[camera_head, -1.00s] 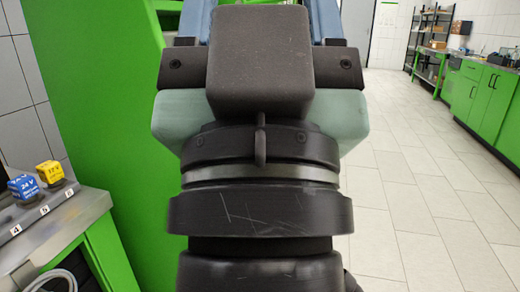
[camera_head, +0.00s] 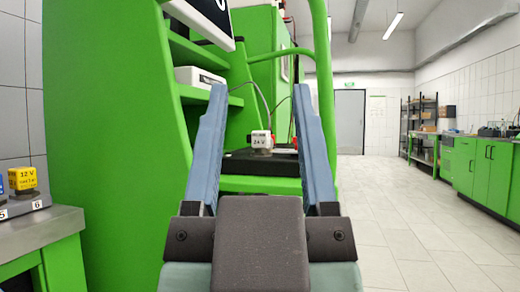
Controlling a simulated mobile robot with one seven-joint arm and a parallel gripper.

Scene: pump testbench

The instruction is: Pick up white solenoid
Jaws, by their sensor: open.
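The white solenoid (camera_head: 261,139), marked 24 V, stands on a dark platform (camera_head: 236,162) of the green test bench. My gripper (camera_head: 260,92) is open and empty, with its two blue-grey fingers pointing ahead. In the picture the solenoid shows between the fingers, farther away than they are. I see no contact between the fingers and it. My gripper's dark body covers the lower front of the bench.
A yellow 12 V solenoid (camera_head: 24,181) and part of a blue one (camera_head: 3,184) sit on a metal-topped bench (camera_head: 40,228) at left. Open tiled floor (camera_head: 410,235) lies at right.

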